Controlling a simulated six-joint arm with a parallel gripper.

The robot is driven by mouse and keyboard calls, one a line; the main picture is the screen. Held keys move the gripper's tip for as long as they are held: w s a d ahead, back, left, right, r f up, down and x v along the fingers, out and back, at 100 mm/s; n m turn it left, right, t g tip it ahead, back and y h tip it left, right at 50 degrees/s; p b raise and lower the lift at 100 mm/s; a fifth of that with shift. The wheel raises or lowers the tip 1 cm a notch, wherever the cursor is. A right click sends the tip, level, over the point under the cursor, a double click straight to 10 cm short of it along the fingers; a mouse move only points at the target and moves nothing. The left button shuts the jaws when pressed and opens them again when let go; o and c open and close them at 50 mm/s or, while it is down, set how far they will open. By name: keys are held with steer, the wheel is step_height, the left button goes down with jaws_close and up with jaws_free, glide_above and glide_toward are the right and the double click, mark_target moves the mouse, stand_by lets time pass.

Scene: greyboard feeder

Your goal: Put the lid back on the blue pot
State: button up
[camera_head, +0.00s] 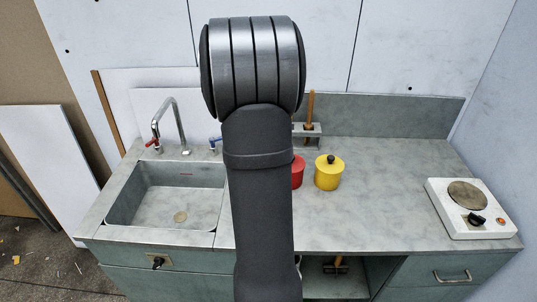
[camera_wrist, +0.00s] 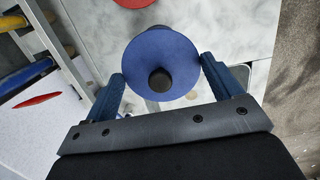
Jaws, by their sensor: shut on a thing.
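In the wrist view, a round blue lid (camera_wrist: 178,55) with a dark knob in its middle sits between the two fingers of my gripper (camera_wrist: 162,75). The fingers are shut on its opposite sides. In the head view my arm covers the middle of the counter and hides my gripper and the lid.
A yellow pot (camera_head: 327,178) with a dark knob and a red pot (camera_head: 298,172), partly behind my arm, stand on the grey counter (camera_head: 390,190). A sink (camera_head: 150,206) is left, a white hotplate (camera_head: 450,222) right. Counter between yellow pot and hotplate is clear.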

steer(key=shift+w+a+f, duration=0.1)
steer(key=shift+w+a, duration=0.35)
step_height(320, 180, down, 6)
stand_by(0.3)
steer(key=shift+f, duration=0.25)
stand_by(1.7)
steer(key=o, duration=0.8)
steer(key=shift+o, duration=0.2)
steer(key=shift+r, duration=3.5)
